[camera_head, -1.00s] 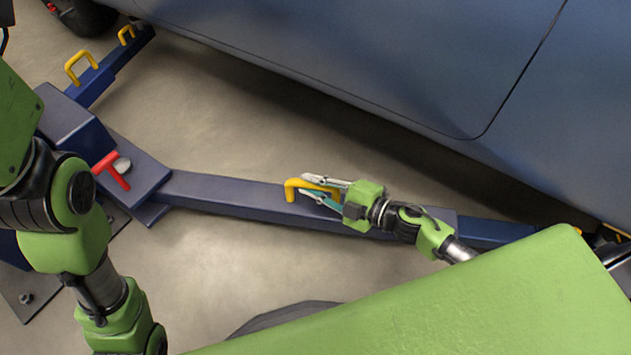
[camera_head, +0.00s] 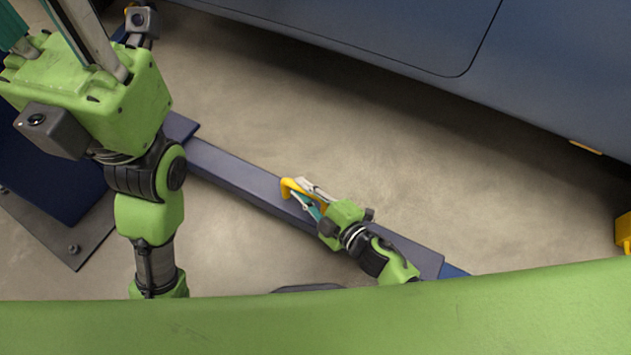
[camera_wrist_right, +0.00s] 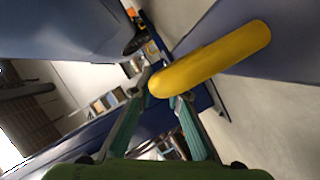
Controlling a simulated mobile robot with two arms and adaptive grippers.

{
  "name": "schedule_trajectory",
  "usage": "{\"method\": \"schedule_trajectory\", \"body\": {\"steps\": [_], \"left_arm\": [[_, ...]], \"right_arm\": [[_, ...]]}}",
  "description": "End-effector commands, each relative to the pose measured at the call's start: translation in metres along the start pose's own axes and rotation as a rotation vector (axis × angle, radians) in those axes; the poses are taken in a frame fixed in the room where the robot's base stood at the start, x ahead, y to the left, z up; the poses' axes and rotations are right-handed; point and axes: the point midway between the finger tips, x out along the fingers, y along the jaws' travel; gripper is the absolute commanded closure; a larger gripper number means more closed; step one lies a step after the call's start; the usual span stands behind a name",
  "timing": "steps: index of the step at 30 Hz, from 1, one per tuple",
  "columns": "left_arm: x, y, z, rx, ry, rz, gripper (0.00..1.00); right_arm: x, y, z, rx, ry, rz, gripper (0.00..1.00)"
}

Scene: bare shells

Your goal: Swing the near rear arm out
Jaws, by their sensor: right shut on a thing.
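The rear arm (camera_head: 235,172) is a long dark blue beam low over the floor, running from the blue base at the left down to the right. A yellow handle (camera_head: 287,187) stands up from its middle. My right gripper (camera_head: 305,194) is shut on this handle. In the right wrist view the yellow handle (camera_wrist_right: 212,62) crosses between the two teal fingers (camera_wrist_right: 160,112). My left gripper (camera_head: 62,38) is raised at the upper left, away from the beam; its fingertips are partly out of the frame. It hides much of the base.
The blue car body (camera_head: 380,30) hangs along the top, with bare floor (camera_head: 400,150) between it and the beam. A base plate with a bolt (camera_head: 72,248) lies at the left. A yellow block (camera_head: 623,232) is at the right edge.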

Motion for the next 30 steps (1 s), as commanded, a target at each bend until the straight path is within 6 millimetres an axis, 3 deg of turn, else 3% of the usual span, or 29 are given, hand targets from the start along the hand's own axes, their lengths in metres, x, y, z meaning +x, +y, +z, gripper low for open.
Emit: {"method": "schedule_trajectory", "body": {"steps": [1,9,10,12,23,30], "left_arm": [[0.0,0.0,0.0,0.0,0.0,-0.001,0.67],[-0.001,0.0,0.001,0.0,-0.004,-0.001,0.67],[-0.001,0.0,0.001,0.0,-0.004,-0.001,0.67],[-0.002,0.0,0.001,0.0,-0.005,-0.002,0.67],[-0.003,-0.001,0.004,0.003,-0.015,0.001,0.67],[-0.002,-0.001,0.003,0.002,-0.01,0.0,0.67]], "right_arm": [[-0.001,-0.008,-0.006,0.004,0.007,-0.01,1.0],[-0.002,-0.01,-0.006,0.002,0.007,-0.012,1.0],[-0.002,-0.01,-0.006,0.002,0.007,-0.012,0.8],[-0.002,-0.01,-0.006,0.002,0.007,-0.012,0.68],[-0.004,-0.006,-0.003,0.0,0.002,-0.006,0.68],[-0.042,-0.007,-0.003,0.001,0.001,-0.009,0.68]]}}
